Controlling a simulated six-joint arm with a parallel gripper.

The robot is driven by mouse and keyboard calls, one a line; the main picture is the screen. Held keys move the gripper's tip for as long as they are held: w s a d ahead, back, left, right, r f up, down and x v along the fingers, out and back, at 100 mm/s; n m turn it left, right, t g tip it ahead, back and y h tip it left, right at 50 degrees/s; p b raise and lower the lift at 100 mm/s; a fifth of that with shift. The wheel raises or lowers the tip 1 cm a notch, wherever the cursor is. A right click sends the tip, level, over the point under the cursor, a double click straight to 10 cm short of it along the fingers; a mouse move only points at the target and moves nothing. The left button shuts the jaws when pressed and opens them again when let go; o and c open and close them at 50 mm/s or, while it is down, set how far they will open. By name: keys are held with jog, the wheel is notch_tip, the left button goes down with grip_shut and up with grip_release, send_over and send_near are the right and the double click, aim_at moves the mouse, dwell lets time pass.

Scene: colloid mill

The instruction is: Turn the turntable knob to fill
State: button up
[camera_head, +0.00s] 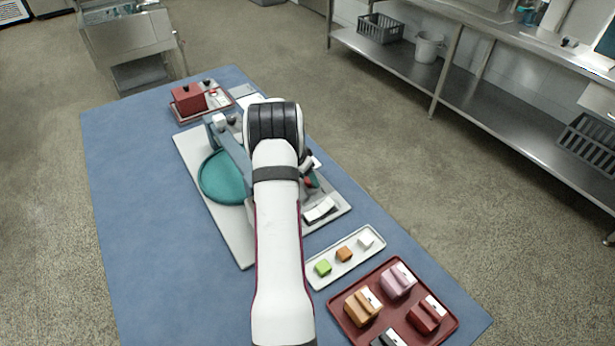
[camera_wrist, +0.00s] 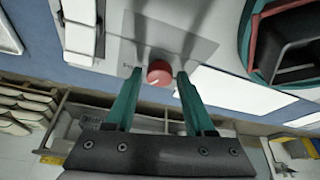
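The red round knob (camera_wrist: 159,73) with a short white mark sits on a pale grey panel in the wrist view. My gripper (camera_wrist: 157,76) has two teal fingers spread apart, one on each side of the knob, with a visible gap on both sides. I cannot tell whether the fingertips reach down around the knob or stop just short of it. The label beside the knob is too small to read. In the head view, the teal round turntable (camera_head: 222,178) lies on a white base plate (camera_head: 190,150); my arm covers much of the machine to its right.
The blue table holds a red box (camera_head: 188,99) on a tray at the back. A white tray (camera_head: 320,283) with small coloured cubes and a dark red tray (camera_head: 345,322) with coloured blocks stand at the front right. A dark hopper-like opening (camera_wrist: 295,45) is close by in the wrist view.

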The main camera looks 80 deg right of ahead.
jog(key=shift+o, duration=1)
jog(key=v, duration=1.5)
jog(key=shift+r, duration=0.4)
